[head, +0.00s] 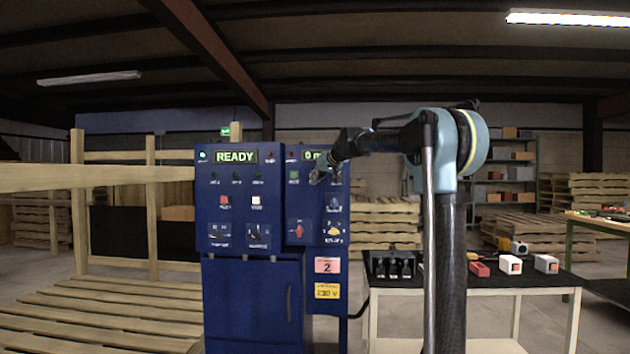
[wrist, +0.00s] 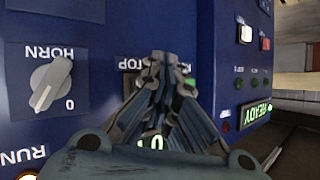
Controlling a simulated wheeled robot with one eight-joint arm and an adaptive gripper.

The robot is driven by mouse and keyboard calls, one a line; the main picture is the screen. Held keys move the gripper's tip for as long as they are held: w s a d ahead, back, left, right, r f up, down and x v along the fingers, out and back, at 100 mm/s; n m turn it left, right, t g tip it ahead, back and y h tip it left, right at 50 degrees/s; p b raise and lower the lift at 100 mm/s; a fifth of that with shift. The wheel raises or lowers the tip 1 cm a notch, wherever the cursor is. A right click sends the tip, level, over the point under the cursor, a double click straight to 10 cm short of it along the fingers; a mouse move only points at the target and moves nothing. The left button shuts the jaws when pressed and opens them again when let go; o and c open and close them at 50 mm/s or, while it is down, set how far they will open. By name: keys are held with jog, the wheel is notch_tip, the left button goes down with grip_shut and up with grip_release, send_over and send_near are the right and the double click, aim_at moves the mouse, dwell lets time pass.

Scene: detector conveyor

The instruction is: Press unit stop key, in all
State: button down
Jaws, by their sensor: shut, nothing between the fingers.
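A blue control cabinet stands in the head view with two panels, left (head: 213,222) and right (head: 297,207). My gripper (head: 316,178) is shut and empty in front of the right panel, below its green display (head: 309,155). In the wrist view my gripper (wrist: 158,62) points at a label that reads "TOP" (wrist: 131,64), its first letter cut off. The key at that label is mostly hidden behind the fingers. I cannot tell whether the fingertips touch it. A green button (wrist: 190,84) shows just right of the fingers.
A HORN knob (wrist: 50,84) is left of my gripper in the wrist view. The left panel has a READY display (head: 236,157), a red button (head: 224,201) and a white button (head: 257,201). A dark-topped table (head: 465,290) with small boxes stands to the right.

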jog(key=shift+w+r, duration=0.1)
jog(key=shift+w, duration=0.75)
dwell(1.1)
jog(key=shift+s, duration=0.95)
jog(key=shift+s, duration=0.1)
jog(key=s, duration=0.4)
jog(key=shift+s+a, duration=0.1)
jog(key=shift+s, duration=0.3)
dwell(0.7)
